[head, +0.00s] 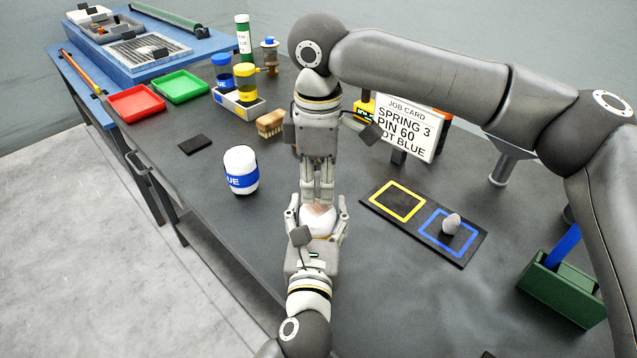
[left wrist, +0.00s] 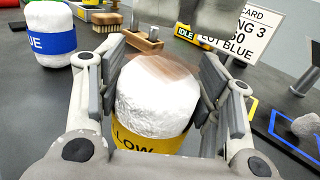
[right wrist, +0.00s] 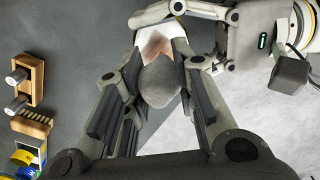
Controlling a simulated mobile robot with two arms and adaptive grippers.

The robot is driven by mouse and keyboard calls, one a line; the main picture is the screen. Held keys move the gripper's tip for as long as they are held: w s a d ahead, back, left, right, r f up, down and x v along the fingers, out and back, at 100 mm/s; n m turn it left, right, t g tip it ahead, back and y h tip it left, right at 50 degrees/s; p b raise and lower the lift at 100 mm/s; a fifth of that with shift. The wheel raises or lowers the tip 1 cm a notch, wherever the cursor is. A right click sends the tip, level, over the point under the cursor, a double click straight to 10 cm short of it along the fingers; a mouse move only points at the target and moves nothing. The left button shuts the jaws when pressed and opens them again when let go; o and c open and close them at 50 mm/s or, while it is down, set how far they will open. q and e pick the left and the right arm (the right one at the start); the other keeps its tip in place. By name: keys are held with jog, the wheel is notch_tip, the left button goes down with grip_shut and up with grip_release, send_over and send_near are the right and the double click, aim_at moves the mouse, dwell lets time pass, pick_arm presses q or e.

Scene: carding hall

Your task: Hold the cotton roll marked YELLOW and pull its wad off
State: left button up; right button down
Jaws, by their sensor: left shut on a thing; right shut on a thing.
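The cotton roll marked YELLOW (left wrist: 150,108) is white with a yellow band, partly lettered "LOW", and a brownish patch on top. In the head view its white top (head: 319,224) shows between the fingers of my left gripper (head: 318,232), shut on it from below in the picture. My right gripper (head: 318,190) points down above the roll. In the right wrist view it is shut on a grey wad (right wrist: 160,82), with the roll's top (right wrist: 155,42) beyond. The left wrist view shows no wad on the roll.
A blue-banded roll (head: 240,172) stands to the left. A black board (head: 458,258) has yellow and blue squares, with a grey wad (head: 451,223) on the blue. A brush (head: 271,124), job card (head: 405,125) and green box (head: 560,290) stand nearby. Red (head: 137,103) and green trays (head: 181,87) lie further back.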

aim_at(319, 174)
notch_tip(319, 174, up, 3)
jog(key=shift+r, duration=0.2)
pick_arm(q)
jog(key=o, duration=1.5)
